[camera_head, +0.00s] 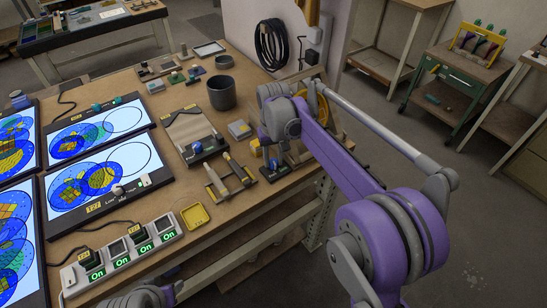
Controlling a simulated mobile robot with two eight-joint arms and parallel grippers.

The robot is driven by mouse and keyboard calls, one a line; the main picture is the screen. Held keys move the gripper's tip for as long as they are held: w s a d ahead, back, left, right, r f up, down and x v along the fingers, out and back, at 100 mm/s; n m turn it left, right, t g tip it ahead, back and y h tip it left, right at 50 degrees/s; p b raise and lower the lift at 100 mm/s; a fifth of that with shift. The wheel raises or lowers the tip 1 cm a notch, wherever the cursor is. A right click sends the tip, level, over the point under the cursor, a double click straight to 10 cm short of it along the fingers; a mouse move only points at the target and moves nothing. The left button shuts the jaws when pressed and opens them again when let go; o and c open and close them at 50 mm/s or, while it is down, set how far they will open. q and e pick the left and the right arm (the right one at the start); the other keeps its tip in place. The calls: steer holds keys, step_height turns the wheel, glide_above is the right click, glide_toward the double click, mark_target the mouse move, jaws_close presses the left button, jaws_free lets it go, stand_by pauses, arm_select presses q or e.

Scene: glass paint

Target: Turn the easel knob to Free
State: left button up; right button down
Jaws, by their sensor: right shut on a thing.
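A small easel (285,171) with a dark base stands at the right edge of the workbench. A blue knob (273,164) shows low on it. My right gripper (273,153) reaches down to this easel from above and appears shut on the knob; my purple and grey wrist hides much of the contact. The knob's setting cannot be read. A similar stand (188,131) with a tilted board and a blue knob is further left. My left gripper is not in view; only grey and purple parts of my left arm show at the bottom edge.
Lit panels (107,177) with blue and yellow patterns fill the bench's left side. A power strip (121,252) with green "On" marks and a yellow tray (195,216) lie in front. A dark cup (222,93) stands behind. Open floor lies to the right.

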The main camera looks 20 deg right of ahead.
mark_target(273, 162)
steer(key=shift+m, duration=1.7)
steer(key=c, duration=0.5)
jaws_free()
steer(key=shift+r, duration=0.1)
step_height(273, 162, up, 11)
steer(key=shift+f+p, duration=0.15)
steer(key=shift+p, duration=0.4)
